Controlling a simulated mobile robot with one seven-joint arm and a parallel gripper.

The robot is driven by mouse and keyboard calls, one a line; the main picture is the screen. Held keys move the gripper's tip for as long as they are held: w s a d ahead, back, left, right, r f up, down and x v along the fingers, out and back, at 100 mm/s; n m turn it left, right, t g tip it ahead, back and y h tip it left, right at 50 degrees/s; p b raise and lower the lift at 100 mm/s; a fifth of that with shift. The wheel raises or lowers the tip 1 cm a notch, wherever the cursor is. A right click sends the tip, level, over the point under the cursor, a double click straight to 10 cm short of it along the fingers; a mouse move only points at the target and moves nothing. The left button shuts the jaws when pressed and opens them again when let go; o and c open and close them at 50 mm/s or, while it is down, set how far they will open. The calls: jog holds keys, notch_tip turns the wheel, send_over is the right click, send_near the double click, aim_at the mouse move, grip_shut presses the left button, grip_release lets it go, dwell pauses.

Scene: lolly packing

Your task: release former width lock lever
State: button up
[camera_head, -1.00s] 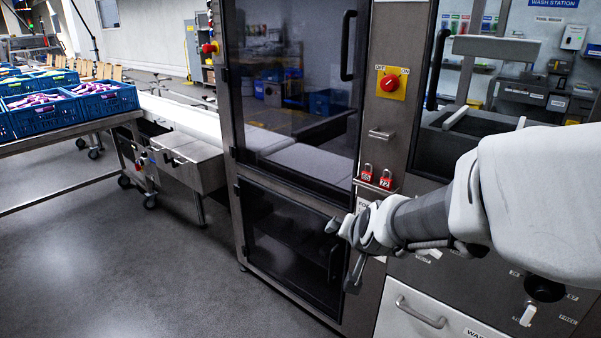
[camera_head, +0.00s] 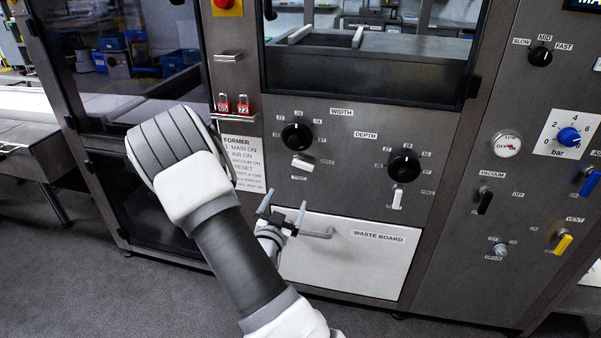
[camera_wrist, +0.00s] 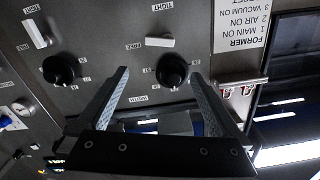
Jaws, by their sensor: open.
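The width lock lever (camera_head: 302,162) is a short white bar under the black width dial (camera_head: 297,136) on the grey machine front. It lies nearly level, with a label at its right and one below. In the wrist view, upside down, the lever (camera_wrist: 160,41) shows beyond my fingers, between a FREE and a TIGHT label. The width dial (camera_wrist: 171,70) is between the fingertips in that picture. My gripper (camera_head: 284,208) is open and empty, below the lever and apart from it in the head view. It also shows in the wrist view (camera_wrist: 159,73).
A similar white lever (camera_head: 398,199) stands upright under the depth dial (camera_head: 404,167) at the right. The waste board drawer (camera_head: 345,255) with its bar handle is just below. Red padlocks (camera_head: 233,104) and a printed notice (camera_head: 243,165) are at the left.

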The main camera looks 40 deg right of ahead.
aim_at(303, 165)
jog(key=b+x, duration=0.1)
jog(key=x, duration=0.7)
jog(key=b+x, duration=0.1)
jog(key=x, duration=0.8)
jog(key=shift+d+r, duration=0.15)
jog(key=shift+d, duration=0.15)
